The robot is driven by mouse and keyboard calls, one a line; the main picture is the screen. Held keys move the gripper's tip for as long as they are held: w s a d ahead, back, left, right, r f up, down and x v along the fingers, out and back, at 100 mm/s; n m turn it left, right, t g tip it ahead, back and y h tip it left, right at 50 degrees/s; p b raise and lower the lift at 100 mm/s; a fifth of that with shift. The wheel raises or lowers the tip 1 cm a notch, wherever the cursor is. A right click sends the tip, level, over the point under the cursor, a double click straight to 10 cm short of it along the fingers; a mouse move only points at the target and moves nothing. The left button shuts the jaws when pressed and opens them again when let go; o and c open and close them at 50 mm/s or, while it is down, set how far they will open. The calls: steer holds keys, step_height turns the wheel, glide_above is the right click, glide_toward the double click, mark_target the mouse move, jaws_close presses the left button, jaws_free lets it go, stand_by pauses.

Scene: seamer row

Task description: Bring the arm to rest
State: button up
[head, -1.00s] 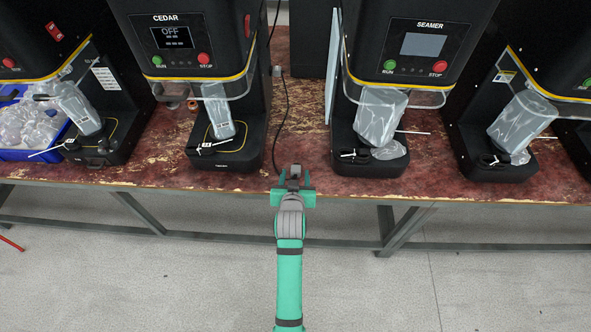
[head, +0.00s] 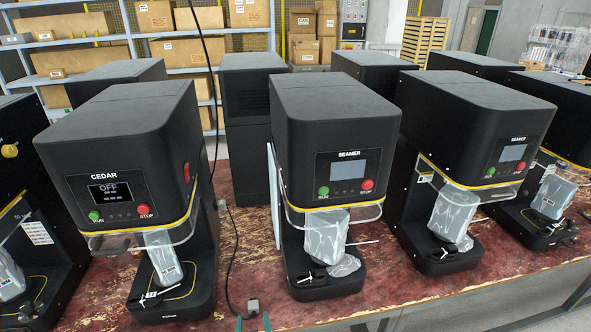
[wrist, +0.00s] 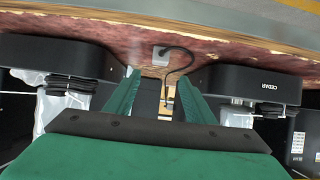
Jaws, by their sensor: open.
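My gripper (head: 253,324) shows only at the bottom edge of the head view, as two green fingertips with a gap between them. It is near the front of the red worn bench (head: 262,255), between the CEDAR machine (head: 125,140) and the middle SEAMER machine (head: 335,125). In the wrist view its two green fingers (wrist: 157,98) stand apart and hold nothing. The rest of my arm is out of the head view.
A black cable (head: 234,250) lies on the bench between the two machines; a grey box (wrist: 160,55) with a cable shows in the wrist view. Another SEAMER machine (head: 470,120) stands to the right. Shelves with cartons (head: 155,16) are behind.

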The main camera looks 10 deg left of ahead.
steer(key=s+d+f+m+t+h, duration=0.1)
steer(key=s+d+f, duration=0.1)
steer(key=s+d, duration=0.45)
steer(key=s+d+f, duration=0.2)
steer(key=s+d, duration=0.2)
steer(key=s, duration=0.6)
steer(key=s+d+r+t, duration=0.1)
steer(key=s+d+r, duration=0.1)
steer(key=s, duration=0.4)
steer(key=s+d+r+m+h, duration=0.1)
steer(key=s+d+r, duration=0.1)
steer(key=s+r, duration=0.2)
steer(key=s+d+r+m+t+h, duration=0.1)
steer(key=s+r, duration=0.3)
steer(key=s, duration=0.5)
steer(key=shift+d+t, duration=0.3)
steer(key=shift+d, duration=0.45)
